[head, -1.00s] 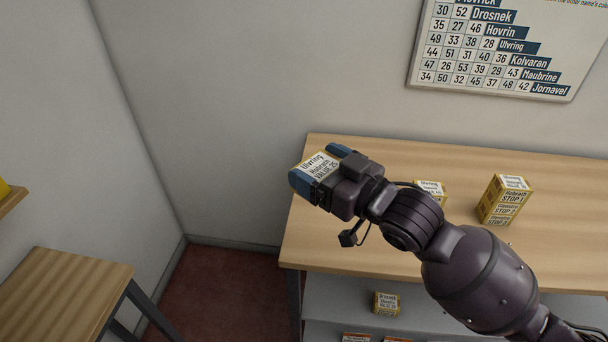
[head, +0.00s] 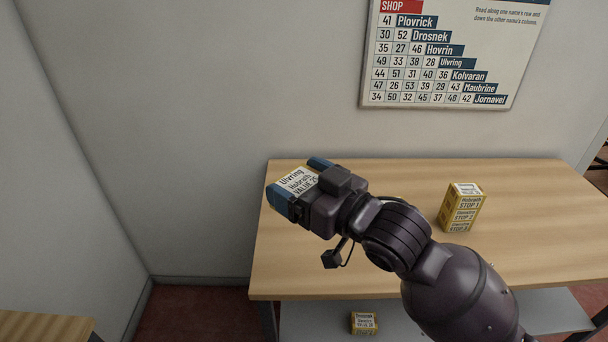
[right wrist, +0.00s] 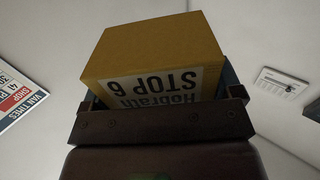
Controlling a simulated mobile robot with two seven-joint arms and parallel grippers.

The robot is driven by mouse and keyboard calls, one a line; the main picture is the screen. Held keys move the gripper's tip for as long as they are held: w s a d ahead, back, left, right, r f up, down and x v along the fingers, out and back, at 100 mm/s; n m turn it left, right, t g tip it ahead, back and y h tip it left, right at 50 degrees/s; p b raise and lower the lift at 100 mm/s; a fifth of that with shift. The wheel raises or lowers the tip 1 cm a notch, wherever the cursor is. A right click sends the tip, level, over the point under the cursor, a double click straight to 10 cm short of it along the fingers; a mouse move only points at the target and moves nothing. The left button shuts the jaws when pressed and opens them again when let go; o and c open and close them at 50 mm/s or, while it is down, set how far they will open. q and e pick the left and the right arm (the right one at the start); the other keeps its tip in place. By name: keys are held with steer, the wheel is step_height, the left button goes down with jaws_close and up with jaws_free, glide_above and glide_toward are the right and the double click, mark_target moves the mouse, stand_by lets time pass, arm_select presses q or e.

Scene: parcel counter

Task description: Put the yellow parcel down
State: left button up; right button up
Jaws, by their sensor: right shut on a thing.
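The yellow parcel (head: 294,180) is held between the blue fingers of my right gripper (head: 297,186), above the left end of the wooden counter (head: 350,269). Its white label reads Ulvring, Hobrath, VALUE 25. In the right wrist view the parcel (right wrist: 158,47) fills the jaws, and a label on it reads Hobrath, STOP 6. My left gripper is in neither view.
Another parcel (head: 364,323) is on the grey shelf below. The counter's front middle is clear. A chart (head: 450,55) hangs on the wall. A wooden surface (head: 45,326) shows at lower left.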

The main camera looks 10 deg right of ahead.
steer(key=f+n+g+y, duration=0.1)
steer(key=a+f+n+g+y, duration=0.1)
steer(key=w+f+n+g+y, duration=0.1)
steer(key=g+y, duration=0.1)
steer(key=shift+a+f+n, duration=0.1)
steer(key=shift+a+n, duration=0.2)
steer(key=shift+n, duration=0.1)
steer(key=shift+w+f+g+y, duration=0.15)
steer(key=shift+f+g+y, duration=0.15)
steer(key=shift+y, duration=0.1)
steer(key=shift+a+f+n+g, duration=0.1)
steer(key=shift+a+n+g, duration=0.2)
steer(key=shift+n, duration=0.2)
steer(key=shift+w+f+n+g+y, duration=0.2)
steer(key=shift+f+n+g+y, duration=0.1)
steer(key=shift+f+g+y, duration=0.15)
steer(key=shift+a+f+n+g+y, duration=0.15)
steer(key=shift+a+n+g+y, duration=0.2)
steer(key=shift+g, duration=0.2)
steer(key=shift+w+a+f+n+g+y, duration=0.25)
steer(key=shift+f+n+g, duration=0.45)
steer(key=shift+g, duration=0.4)
steer(key=shift+w+a+f+n+g+y, duration=0.25)
steer(key=shift+f+n+g, duration=0.45)
steer(key=shift+g, duration=0.4)
steer(key=shift+w+a+f+n+g+y, duration=0.15)
steer(key=shift+a+f+n+g+y, duration=0.15)
steer(key=shift+f+n+g, duration=0.6)
